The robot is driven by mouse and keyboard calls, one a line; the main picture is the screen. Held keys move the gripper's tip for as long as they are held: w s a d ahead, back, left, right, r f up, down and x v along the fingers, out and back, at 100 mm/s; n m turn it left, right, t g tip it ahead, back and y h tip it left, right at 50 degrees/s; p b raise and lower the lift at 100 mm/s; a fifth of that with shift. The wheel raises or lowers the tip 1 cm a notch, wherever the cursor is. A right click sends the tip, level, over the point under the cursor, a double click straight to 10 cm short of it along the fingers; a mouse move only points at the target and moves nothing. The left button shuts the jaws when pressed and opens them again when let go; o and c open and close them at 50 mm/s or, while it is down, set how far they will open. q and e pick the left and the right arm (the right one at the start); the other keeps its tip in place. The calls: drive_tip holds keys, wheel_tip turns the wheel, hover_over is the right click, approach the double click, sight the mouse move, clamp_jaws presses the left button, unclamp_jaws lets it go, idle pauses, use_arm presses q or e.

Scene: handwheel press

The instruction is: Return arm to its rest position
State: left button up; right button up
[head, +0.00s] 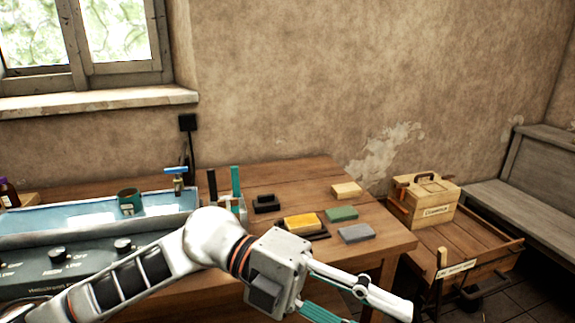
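My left arm comes in from the lower left and reaches across the front of the wooden table. My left gripper (368,308) points to the lower right, in front of the table's near right corner. Its two fingers are spread apart, and I see nothing between them. The lower finger runs out of the picture at the bottom edge. My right gripper is not in view.
The wooden table (290,178) holds a yellow block on a dark tray (320,234), green (341,214), grey (356,233) and tan (346,190) blocks. A blue-topped machine (85,225) stands left. A wooden box (424,198) sits on a low cart (470,238) at right.

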use_arm(q)
drive_tip(key=w+a+r+n+t+h, duration=0.2)
drive_tip(key=w+a+n+t+h, duration=0.1)
drive_tip(key=w+n+t+h, duration=0.7)
drive_tip(key=w+a+f+n+t+y, duration=0.45)
drive_tip(key=f+n+t, duration=0.25)
drive_tip(key=n, duration=0.2)
drive_tip(key=w+a+f+n+t+y, duration=0.3)
drive_tip(key=a+f+n+t+y, duration=0.3)
drive_tip(key=f+n+t, duration=0.15)
drive_tip(key=s+a+f+n+g+y, duration=0.1)
drive_tip(key=s+a+f+n+y, duration=0.25)
drive_tip(key=f, duration=0.65)
drive_tip(key=s+a+f+n+g+y, duration=0.1)
drive_tip(key=a+f+n+y, duration=0.2)
drive_tip(key=a+f+y, duration=0.5)
drive_tip(key=s+a+f+n+g, duration=0.1)
drive_tip(key=s+a+f+g, duration=0.1)
drive_tip(key=s+f, duration=0.4)
drive_tip(key=s+a+f+n+g+p, duration=0.1)
drive_tip(key=s+a+f+g, duration=0.1)
drive_tip(key=s+a+f, duration=0.2)
wheel_tip(320, 180, down, 6)
drive_tip(key=s, duration=0.3)
drive_tip(key=shift+f+g, duration=0.2)
drive_tip(key=shift+g, duration=0.15)
drive_tip(key=shift+w, duration=0.1)
